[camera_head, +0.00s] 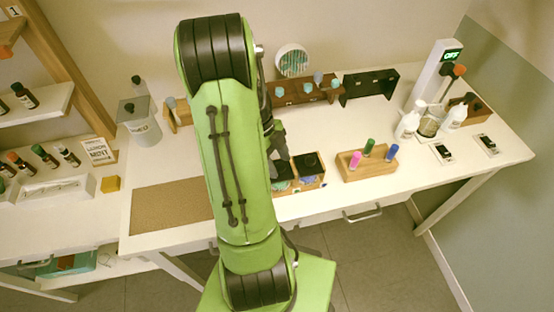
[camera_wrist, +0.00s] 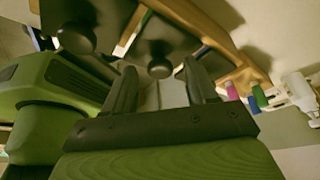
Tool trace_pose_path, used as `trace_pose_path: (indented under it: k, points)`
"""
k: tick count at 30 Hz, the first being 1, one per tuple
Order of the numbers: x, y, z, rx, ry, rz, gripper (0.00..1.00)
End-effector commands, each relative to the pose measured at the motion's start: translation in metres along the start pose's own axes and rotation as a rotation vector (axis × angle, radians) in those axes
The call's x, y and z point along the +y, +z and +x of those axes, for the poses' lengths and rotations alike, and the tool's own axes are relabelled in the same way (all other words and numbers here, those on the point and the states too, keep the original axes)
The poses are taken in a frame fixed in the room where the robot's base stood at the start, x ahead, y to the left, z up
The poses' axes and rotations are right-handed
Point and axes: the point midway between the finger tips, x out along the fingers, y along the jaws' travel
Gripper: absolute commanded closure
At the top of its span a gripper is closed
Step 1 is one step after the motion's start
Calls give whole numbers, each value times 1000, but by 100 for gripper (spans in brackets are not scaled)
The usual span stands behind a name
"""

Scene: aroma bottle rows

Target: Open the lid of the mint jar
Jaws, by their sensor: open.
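Two jars with black lids stand side by side in a wooden tray (camera_head: 301,191). The left lid (camera_head: 283,169) is partly hidden by my gripper, and greenish contents show below it. The right lid (camera_head: 308,162) is closed, with purplish contents below. I cannot read which jar is mint. In the wrist view, two dark lids with round knobs show, one knob (camera_wrist: 75,39) at upper left and another knob (camera_wrist: 160,68) straight ahead. My gripper (camera_wrist: 160,80) is open, its fingers on either side of that second knob in the picture. Contact is not visible. It also shows in the head view (camera_head: 277,148).
A wooden block (camera_head: 367,162) with pink, green and blue vials stands to the right. A wooden bottle rack (camera_head: 300,94) stands behind, and white bottles (camera_head: 407,124) are farther right. A cork mat (camera_head: 170,206) lies left of my arm. A small card (camera_head: 98,151) reads "lemon mint".

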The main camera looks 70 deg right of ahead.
Motion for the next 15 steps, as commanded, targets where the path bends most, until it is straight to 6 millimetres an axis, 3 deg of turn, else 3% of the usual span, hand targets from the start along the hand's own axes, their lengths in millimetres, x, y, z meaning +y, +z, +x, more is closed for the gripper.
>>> trace_pose_path:
  k: [2, 12, 15]
  points:
    - [0, 0, 0, 0, 0, 0, 48]
    - [0, 0, -1, 0, -1, 0, 100]
    - [0, 0, -1, 0, -1, 0, 100]
